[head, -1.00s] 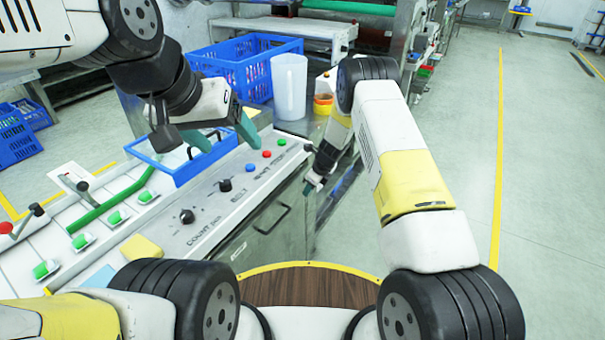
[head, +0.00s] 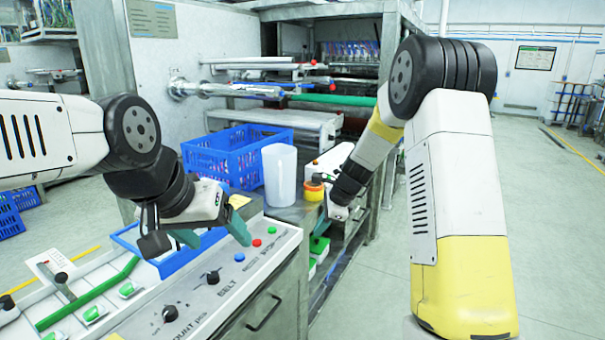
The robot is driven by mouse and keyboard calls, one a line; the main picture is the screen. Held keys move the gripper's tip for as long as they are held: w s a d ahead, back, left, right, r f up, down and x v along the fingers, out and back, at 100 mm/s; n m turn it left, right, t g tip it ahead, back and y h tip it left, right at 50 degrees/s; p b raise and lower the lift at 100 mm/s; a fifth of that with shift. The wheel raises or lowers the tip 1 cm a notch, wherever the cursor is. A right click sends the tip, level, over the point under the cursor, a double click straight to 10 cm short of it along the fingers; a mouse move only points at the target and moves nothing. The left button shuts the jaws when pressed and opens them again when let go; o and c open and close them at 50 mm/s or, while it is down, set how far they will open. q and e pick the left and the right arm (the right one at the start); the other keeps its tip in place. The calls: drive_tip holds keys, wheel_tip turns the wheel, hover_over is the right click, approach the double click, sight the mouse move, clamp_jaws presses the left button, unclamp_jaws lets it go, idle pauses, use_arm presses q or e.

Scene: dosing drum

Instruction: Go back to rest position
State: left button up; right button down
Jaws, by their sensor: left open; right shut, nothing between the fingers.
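My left gripper (head: 213,236) hangs over the control panel (head: 215,288), near the blue tray (head: 166,262). Its two green fingers are spread apart with nothing between them. My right gripper (head: 321,234) is beyond the panel's right end, low beside the metal bench. Its green fingertips point down, and they are small and partly hidden by the wrist. I see nothing held in it.
A blue crate (head: 237,158), a white pitcher (head: 280,175) and an orange container (head: 314,190) stand behind the panel. Green-capped buttons and a lever (head: 61,279) rise at lower left. Open floor (head: 560,240) lies to the right.

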drive_tip(key=s+d+r+n+t, duration=0.1)
drive_tip(key=s+d+r+n, duration=0.3)
drive_tip(key=s+r+n, duration=0.85)
drive_tip(key=s+d+r+n+t+h, duration=0.1)
drive_tip(key=s+d+r+n, duration=0.1)
drive_tip(key=s, duration=0.7)
drive_tip(key=s+d+r+n+t+h, duration=0.1)
drive_tip(key=s+d+r+n, duration=0.2)
drive_tip(key=s, duration=0.6)
drive_tip(key=shift+s+r+n, duration=0.3)
drive_tip(key=shift+r+n, duration=0.05)
drive_tip(key=shift+r, duration=0.2)
